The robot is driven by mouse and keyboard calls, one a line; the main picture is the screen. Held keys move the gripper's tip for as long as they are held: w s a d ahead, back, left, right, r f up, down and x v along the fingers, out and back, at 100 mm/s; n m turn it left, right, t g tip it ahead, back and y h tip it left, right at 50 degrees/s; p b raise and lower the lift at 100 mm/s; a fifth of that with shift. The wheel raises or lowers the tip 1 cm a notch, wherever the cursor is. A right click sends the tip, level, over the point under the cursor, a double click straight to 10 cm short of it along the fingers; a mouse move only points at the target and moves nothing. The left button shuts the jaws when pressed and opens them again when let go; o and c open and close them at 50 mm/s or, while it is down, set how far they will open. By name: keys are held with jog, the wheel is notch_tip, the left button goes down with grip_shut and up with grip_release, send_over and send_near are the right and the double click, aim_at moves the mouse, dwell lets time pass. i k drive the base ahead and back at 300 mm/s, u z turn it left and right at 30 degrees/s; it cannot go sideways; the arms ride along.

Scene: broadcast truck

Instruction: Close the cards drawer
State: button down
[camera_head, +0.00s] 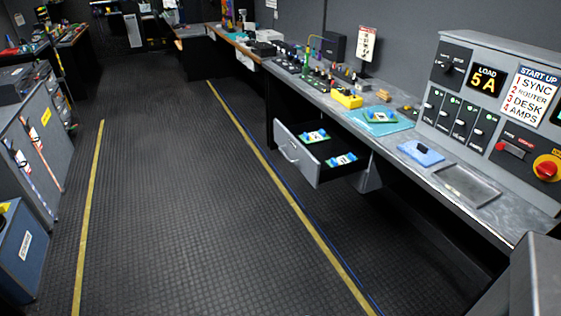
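The cards drawer (297,157) stands pulled out from under the long counter on the right. Its grey front has a bar handle (287,151) facing the aisle. Two green and blue cards lie inside, one toward the back (313,136) and one toward the front (341,160). Nothing is seen touching the drawer or its handle. My gripper is not in view.
The counter (400,134) above the drawer holds a card on a teal mat (381,121), a yellow box (347,98), a blue pad (421,153) and a control panel (497,96). The dark aisle floor (185,190) is clear. Grey cases (30,150) line the left.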

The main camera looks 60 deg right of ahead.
aim_at(310, 159)
jog(key=i, duration=0.9)
jog(key=u, duration=0.05)
